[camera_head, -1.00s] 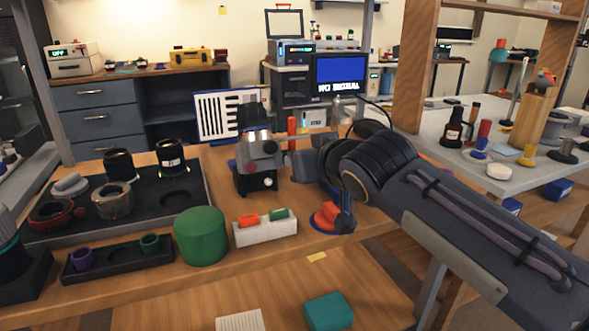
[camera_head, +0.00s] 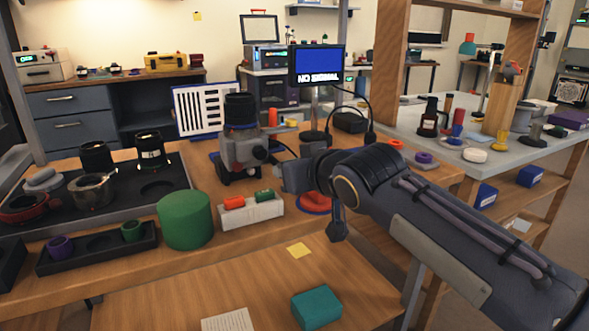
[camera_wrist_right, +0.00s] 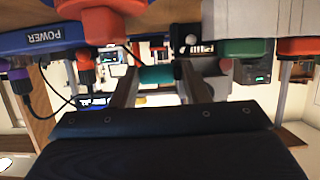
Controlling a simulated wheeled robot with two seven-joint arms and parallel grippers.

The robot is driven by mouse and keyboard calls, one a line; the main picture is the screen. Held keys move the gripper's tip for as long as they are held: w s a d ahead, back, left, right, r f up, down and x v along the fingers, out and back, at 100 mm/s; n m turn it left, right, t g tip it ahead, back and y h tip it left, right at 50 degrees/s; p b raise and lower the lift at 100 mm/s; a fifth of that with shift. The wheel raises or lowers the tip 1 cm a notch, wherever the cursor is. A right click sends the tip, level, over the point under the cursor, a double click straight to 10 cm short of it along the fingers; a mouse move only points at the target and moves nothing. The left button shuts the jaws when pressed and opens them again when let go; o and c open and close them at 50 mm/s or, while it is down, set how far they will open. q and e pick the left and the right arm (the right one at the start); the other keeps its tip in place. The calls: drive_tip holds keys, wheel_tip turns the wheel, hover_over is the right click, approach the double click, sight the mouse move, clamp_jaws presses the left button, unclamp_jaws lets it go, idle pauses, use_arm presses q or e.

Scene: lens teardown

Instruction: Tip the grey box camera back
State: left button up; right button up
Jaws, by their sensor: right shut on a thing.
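The grey box camera (camera_head: 242,156) stands on the wooden bench with a black lens (camera_head: 240,110) pointing up from its top. It looks slightly tilted. My left gripper is not in view.
A red button on a blue base (camera_head: 315,203) is close below my right wrist. A white block with red and green pieces (camera_head: 250,211) and a green cylinder (camera_head: 186,220) stand in front. A dark tray (camera_head: 120,215) with lens parts lies left. A monitor (camera_head: 317,66) stands behind.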

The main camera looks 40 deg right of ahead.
drive_tip(key=shift+s+d+f+g, duration=0.1)
drive_tip(key=shift+d+f+g, duration=0.05)
drive_tip(key=shift+f, duration=0.35)
drive_tip(key=shift+d+f+g, duration=0.1)
drive_tip(key=shift+f+g, duration=0.05)
drive_tip(key=shift+f, duration=0.3)
drive_tip(key=o, duration=1.1)
drive_tip(key=shift+o, duration=0.6)
drive_tip(key=shift+d, duration=0.2)
drive_tip(key=shift+a+r, duration=0.15)
drive_tip(key=shift+r, duration=0.1)
drive_tip(key=shift+s+a+r, duration=0.1)
drive_tip(key=shift+s+r, duration=0.15)
drive_tip(key=p+v, duration=0.2)
drive_tip(key=v, duration=0.5)
drive_tip(key=shift+f+p, duration=0.25)
drive_tip(key=shift+p, duration=0.1)
